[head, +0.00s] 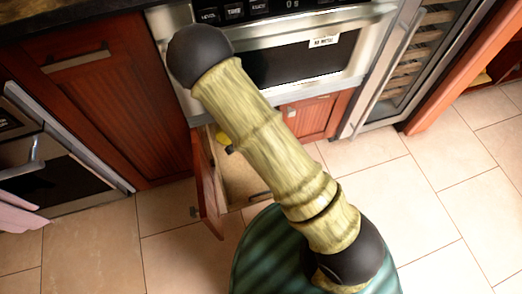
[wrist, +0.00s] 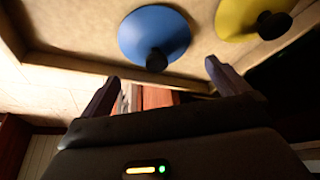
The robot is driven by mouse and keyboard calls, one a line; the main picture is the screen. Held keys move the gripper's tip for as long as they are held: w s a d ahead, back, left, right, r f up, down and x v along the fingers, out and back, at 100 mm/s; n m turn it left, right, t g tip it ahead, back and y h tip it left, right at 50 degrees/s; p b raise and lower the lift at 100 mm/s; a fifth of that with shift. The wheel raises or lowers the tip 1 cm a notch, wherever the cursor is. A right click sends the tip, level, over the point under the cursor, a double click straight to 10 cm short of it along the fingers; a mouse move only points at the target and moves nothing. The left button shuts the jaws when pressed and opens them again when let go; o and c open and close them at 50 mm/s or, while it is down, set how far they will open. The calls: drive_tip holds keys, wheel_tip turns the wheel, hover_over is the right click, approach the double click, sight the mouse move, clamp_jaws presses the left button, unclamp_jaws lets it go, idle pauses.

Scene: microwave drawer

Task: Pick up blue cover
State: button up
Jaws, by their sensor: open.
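The blue cover (wrist: 153,32) is a round blue disc with a black knob, in the top middle of the wrist view. It lies on a pale surface with a raised edge, which looks like the inside of the open drawer. My gripper (wrist: 160,78) is open and empty, with its two dark fingers apart below the cover in the picture. The black knob lies between the fingers' directions, and I see no contact. In the head view my arm hides the gripper and the blue cover.
A yellow cover (wrist: 240,16) with a black knob lies right of the blue one; a bit of yellow (head: 224,139) shows in the open drawer (head: 240,178) in the head view. An open cabinet door (head: 207,185) stands left of the drawer. The microwave (head: 290,60) is above. Tiled floor at right is clear.

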drive_tip(key=shift+f, duration=0.1)
drive_tip(key=b+x, duration=0.4)
drive_tip(key=x, duration=0.1)
drive_tip(key=shift+d+f, duration=0.1)
drive_tip(key=shift+f, duration=0.05)
idle(0.3)
idle(0.4)
drive_tip(key=c, duration=0.7)
